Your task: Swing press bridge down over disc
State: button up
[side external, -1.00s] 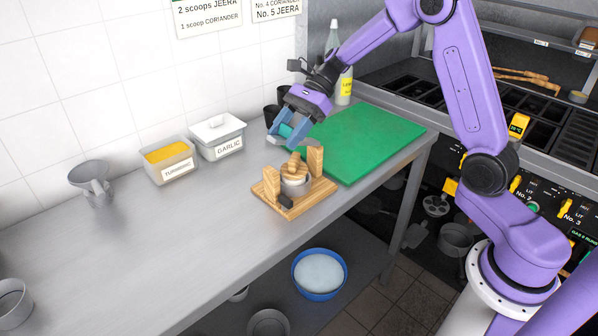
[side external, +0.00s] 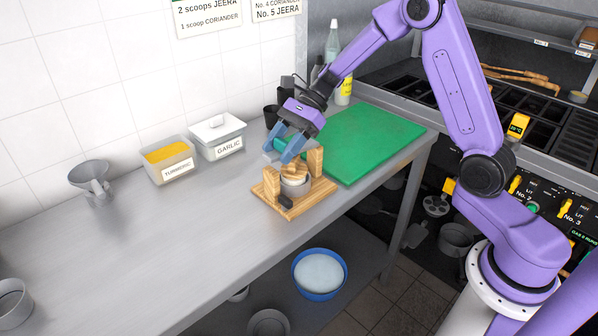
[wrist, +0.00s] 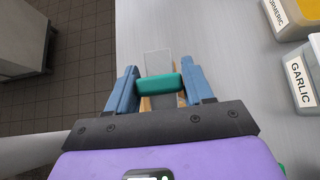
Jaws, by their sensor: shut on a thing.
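The wooden press (side external: 288,205) stands on the steel counter with two upright posts. A white cup (side external: 295,188) sits between the posts with a round wooden disc (side external: 294,172) on top. My gripper (side external: 283,151) is just above and behind the press, tilted down. In the wrist view my gripper (wrist: 160,84) is shut on a short green bar (wrist: 160,84), held across between its blue fingers. A clear flat plate (wrist: 158,62) shows beyond the bar. I cannot tell whether the bar and plate belong to the press bridge. Wood shows partly behind the fingers.
A green cutting board (side external: 365,140) lies right of the press. Tubs of turmeric (side external: 168,172) and garlic (side external: 219,150), and a metal funnel (side external: 92,178), stand along the wall. A bottle (side external: 344,88) stands at the back.

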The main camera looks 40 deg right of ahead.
jog(key=shift+f, duration=0.15)
jog(key=shift+a+f, duration=0.25)
jog(key=shift+f, duration=0.25)
jog(key=o, duration=0.8)
jog(key=shift+f, duration=0.15)
jog(key=shift+v, duration=2.55)
jog(key=shift+d+r, duration=0.5)
jog(key=shift+r, duration=0.45)
jog(key=shift+d+r, duration=0.55)
jog(key=shift+r, duration=0.35)
jog(key=shift+d+r, duration=0.5)
jog(key=shift+r, duration=0.45)
